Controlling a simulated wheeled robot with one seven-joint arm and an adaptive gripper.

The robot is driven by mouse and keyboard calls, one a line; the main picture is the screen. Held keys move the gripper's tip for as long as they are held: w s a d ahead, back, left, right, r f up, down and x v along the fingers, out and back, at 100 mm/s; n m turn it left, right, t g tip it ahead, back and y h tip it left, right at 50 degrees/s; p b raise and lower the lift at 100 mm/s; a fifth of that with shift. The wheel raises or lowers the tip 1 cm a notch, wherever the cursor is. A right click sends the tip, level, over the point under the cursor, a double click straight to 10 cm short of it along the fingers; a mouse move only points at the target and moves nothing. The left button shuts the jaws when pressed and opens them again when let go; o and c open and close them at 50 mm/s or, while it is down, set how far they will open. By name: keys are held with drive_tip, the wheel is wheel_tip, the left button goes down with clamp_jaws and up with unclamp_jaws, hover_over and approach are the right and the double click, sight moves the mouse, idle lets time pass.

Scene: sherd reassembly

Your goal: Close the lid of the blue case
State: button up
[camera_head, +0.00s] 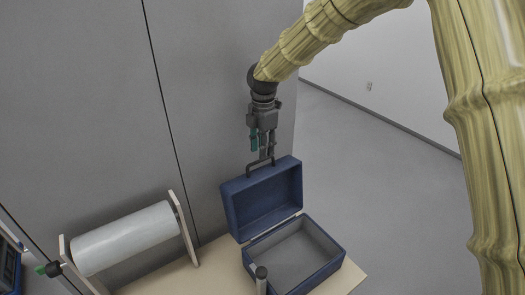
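The blue case (328,260) stands on the pale table with its lid (264,200) raised at the back. The lid leans up from the hinge side, and its dark handle (260,166) is on its upper edge. The grey inside of the case looks empty. My gripper (267,155) points down at the lid's upper edge, with its fingertips at or just behind the handle. I cannot tell whether they touch it. The fingers look close together, but the handle and viewing angle hide whether they are shut or hold anything.
A white roll (127,238) on a wooden stand (184,228) is left of the case. A post with a dark top (261,272) stands at the case's front left. A grey partition (90,110) rises behind. Bare table (350,277) shows right of the case.

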drive_tip(key=shift+f+p, duration=0.4)
drive_tip(key=shift+f, duration=1.2)
drive_tip(key=shift+c, duration=0.4)
clamp_jaws()
